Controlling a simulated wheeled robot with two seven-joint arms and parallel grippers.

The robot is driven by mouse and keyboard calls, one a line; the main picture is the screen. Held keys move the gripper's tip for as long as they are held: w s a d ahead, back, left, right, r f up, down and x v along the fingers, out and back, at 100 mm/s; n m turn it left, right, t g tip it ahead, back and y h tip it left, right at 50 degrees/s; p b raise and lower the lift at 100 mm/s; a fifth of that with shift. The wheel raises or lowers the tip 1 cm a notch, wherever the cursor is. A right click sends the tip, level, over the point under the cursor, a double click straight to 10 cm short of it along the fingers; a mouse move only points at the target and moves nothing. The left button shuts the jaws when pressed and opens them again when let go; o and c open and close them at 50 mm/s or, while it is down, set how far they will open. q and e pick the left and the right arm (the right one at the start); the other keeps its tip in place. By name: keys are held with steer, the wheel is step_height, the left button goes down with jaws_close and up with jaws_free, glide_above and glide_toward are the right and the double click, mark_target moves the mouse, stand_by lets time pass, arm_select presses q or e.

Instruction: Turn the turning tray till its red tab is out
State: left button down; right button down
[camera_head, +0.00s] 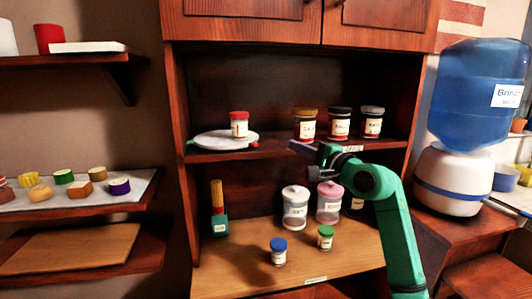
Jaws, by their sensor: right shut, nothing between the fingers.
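The turning tray (212,142) is a white round disc on the middle shelf of the cabinet, at its left side. A jar with a red lid (239,125) stands on it, right of its centre. My right gripper (300,148) is shut and empty. It points left at the shelf's front, to the right of the tray and apart from it. My left gripper is not in view.
Several jars (339,123) stand on the same shelf, behind and right of my right gripper. Canisters (295,208) and small jars stand on the counter (240,270) below. A water dispenser (452,180) is at the right. The shelf between tray and gripper looks clear.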

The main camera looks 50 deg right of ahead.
mark_target(267, 150)
steer(key=shift+n, duration=0.8)
steer(key=p+x, duration=0.2)
steer(key=x, duration=0.2)
steer(key=p+x, duration=0.2)
steer(key=x, duration=0.3)
steer(key=shift+f+p, duration=0.25)
steer(key=shift+p, duration=0.1)
steer(key=a, duration=0.1)
steer(key=a+p, duration=0.2)
steer(key=shift+w+f, duration=0.15)
steer(key=shift+w, duration=0.15)
steer(key=shift+s+a, duration=0.15)
steer(key=shift+a, duration=0.35)
steer(key=shift+d+f, duration=0.15)
steer(key=shift+f, duration=0.05)
steer(key=shift+g, duration=0.3)
